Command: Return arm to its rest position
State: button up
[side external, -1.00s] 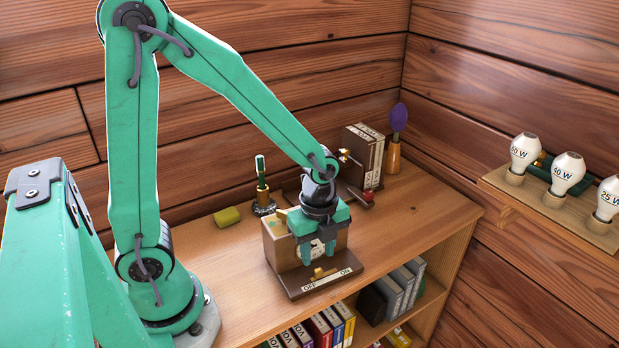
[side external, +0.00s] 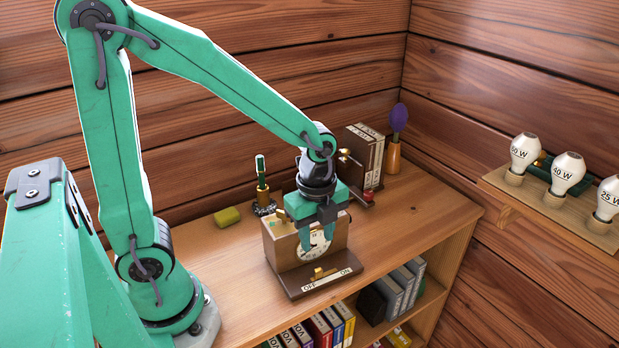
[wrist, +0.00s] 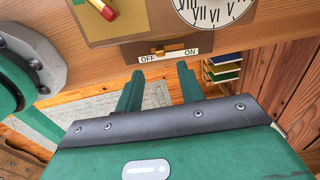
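My gripper (side external: 317,238) is in front of the upper part of a wooden clock box (side external: 281,245) in the side external view. Its two green fingers stand apart with nothing between them; the wrist view shows this gap too (wrist: 159,84). The fingers partly cover the round white clock face (side external: 315,250). The box has a dark base with an OFF/ON plate (side external: 325,284) and a brass slider (side external: 319,273). My arm reaches up and over the wooden shelf top (side external: 400,235).
Behind the box are a yellow block (side external: 227,216), a green-handled tool in a holder (side external: 262,185), upright binders (side external: 362,155) and a purple-topped item in a pot (side external: 399,118). Bulbs (side external: 567,175) stand on a wall shelf at right. Open air lies above the shelf top.

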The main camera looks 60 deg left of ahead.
jog(key=s+a+r+n+t, duration=0.2)
jog(key=r+n, duration=0.4)
jog(key=n, duration=0.3)
jog(key=s+a+r+n+t, duration=0.2)
jog(key=s+r+n+t, duration=0.1)
jog(key=s+r+n, duration=0.2)
jog(key=shift+s+r+n, duration=0.2)
jog(key=shift+r+n, duration=1.1)
jog(key=shift+n, duration=0.8)
jog(key=shift+o, duration=1)
jog(key=shift+w, duration=0.1)
